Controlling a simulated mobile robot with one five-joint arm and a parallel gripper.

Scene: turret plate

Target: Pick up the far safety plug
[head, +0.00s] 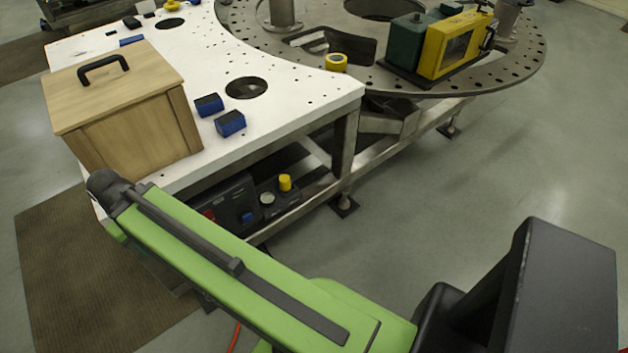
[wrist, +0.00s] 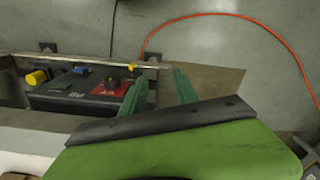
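A control box (head: 232,203) with a red part and a blue part sits low under the white table. Beside it a yellow plug (head: 285,183) stands upright. In the wrist view, the dark box (wrist: 70,92) has a yellow plug (wrist: 37,78) at its left, a blue part (wrist: 80,70) and a small yellow piece (wrist: 132,66) near a red plate (wrist: 110,88). I cannot tell which yellow piece is the far safety plug. My gripper (wrist: 158,82) has its two green fingers apart, with nothing visibly held between them, right of the box. My arm hides the gripper in the head view.
The white table (head: 300,95) stands above the box, carrying a wooden case (head: 125,105) and blue blocks (head: 230,123). A table leg (head: 345,160) stands right of the plug. An orange cable (wrist: 220,15) crosses the floor. Floor to the right is open.

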